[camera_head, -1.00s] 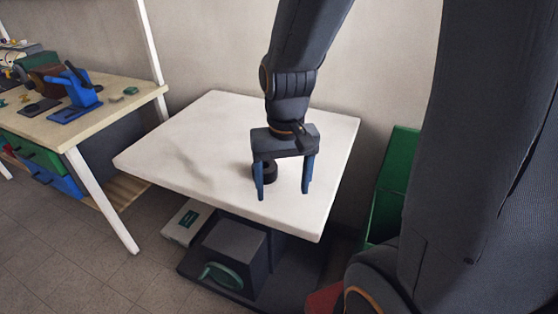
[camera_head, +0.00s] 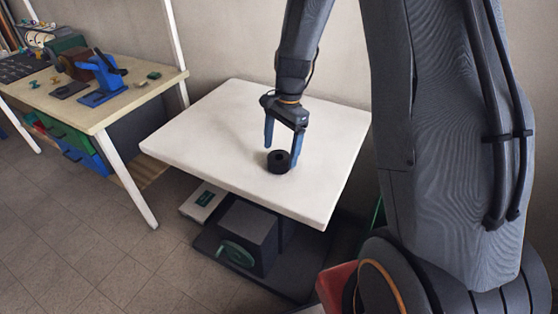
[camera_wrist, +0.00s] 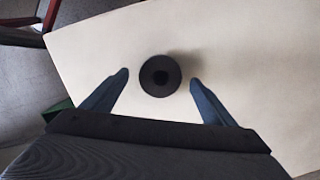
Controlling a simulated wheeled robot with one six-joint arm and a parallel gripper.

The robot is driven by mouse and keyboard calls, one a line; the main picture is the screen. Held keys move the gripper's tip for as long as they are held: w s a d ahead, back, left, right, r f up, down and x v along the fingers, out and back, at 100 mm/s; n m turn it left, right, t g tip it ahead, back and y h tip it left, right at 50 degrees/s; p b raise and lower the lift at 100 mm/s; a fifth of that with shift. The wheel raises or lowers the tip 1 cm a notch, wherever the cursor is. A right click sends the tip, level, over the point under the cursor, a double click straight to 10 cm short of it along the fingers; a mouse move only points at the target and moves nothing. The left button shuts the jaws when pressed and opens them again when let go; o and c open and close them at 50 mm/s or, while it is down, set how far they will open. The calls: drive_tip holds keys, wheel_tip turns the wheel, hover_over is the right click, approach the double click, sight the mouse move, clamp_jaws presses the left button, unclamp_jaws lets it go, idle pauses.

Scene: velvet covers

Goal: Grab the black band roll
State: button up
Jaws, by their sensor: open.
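The black band roll (camera_head: 279,161) is a short dark ring with a hole, on the white table (camera_head: 210,135) near its right side. In the wrist view the roll (camera_wrist: 160,76) lies just ahead of and between the two blue fingertips. My gripper (camera_head: 282,155) is open and points down over the roll, one finger to each side. In the wrist view my gripper (camera_wrist: 159,78) shows a gap between each finger and the roll. Nothing is held.
A wooden workbench (camera_head: 130,108) with a blue device (camera_head: 104,78) and small parts stands at the left. A dark box with a green handle (camera_head: 240,235) is under the white table. The rest of the tabletop is clear.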

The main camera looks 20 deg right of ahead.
sight(279, 157)
drive_tip(key=shift+a+f+p, duration=0.15)
drive_tip(key=shift+f+p, duration=0.1)
drive_tip(key=shift+f, duration=0.65)
drive_tip(key=shift+a+f+p, duration=0.1)
drive_tip(key=shift+f+p, duration=0.1)
drive_tip(key=shift+f, duration=0.7)
drive_tip(key=c, duration=1.1)
drive_tip(key=shift+c, duration=0.2)
drive_tip(key=shift+r, duration=0.1)
